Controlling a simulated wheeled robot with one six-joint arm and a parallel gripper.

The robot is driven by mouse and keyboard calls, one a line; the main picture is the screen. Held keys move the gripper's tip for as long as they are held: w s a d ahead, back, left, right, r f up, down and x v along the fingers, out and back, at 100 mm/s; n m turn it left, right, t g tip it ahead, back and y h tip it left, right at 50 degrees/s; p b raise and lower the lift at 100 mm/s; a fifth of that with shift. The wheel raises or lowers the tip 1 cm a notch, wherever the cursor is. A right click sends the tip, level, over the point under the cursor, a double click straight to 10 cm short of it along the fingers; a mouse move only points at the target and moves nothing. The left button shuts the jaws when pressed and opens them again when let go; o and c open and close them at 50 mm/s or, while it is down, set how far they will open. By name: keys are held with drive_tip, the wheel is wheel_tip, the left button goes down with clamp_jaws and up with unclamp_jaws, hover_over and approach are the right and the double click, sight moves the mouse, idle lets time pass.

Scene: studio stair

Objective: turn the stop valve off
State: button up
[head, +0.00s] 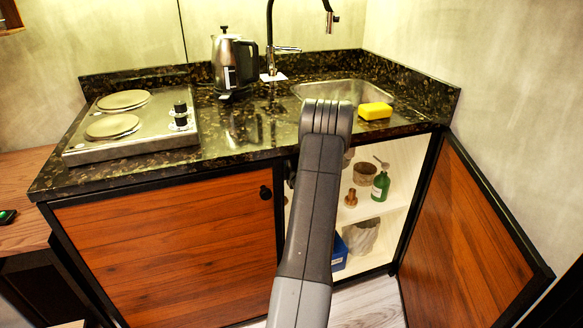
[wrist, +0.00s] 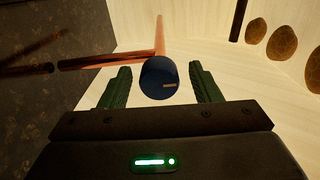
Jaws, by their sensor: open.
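In the wrist view, the stop valve's round dark blue knob (wrist: 157,78) faces me, with a short orange mark lying roughly level on its right half. Copper pipe (wrist: 105,60) runs left from behind it, and another length rises above it. My gripper (wrist: 159,72) is open, with one dark green finger on each side of the knob. Gaps show between the knob and both fingers; I cannot tell how deep the fingers reach past it. In the head view, my arm hides the valve and gripper.
The cabinet door (head: 464,235) stands open at the right. Inside, a green bottle (head: 381,186) and a brown pot (head: 365,174) stand on a shelf, with a blue box (head: 339,253) below. The counter holds a kettle (head: 227,62), yellow sponge (head: 375,111) and hob (head: 135,125).

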drive_tip(key=v, duration=1.3)
drive_tip(key=shift+s+p, duration=0.2)
drive_tip(key=shift+p, duration=0.25)
drive_tip(key=b+x, duration=0.1)
drive_tip(key=x, duration=1.3)
drive_tip(key=shift+s, duration=0.1)
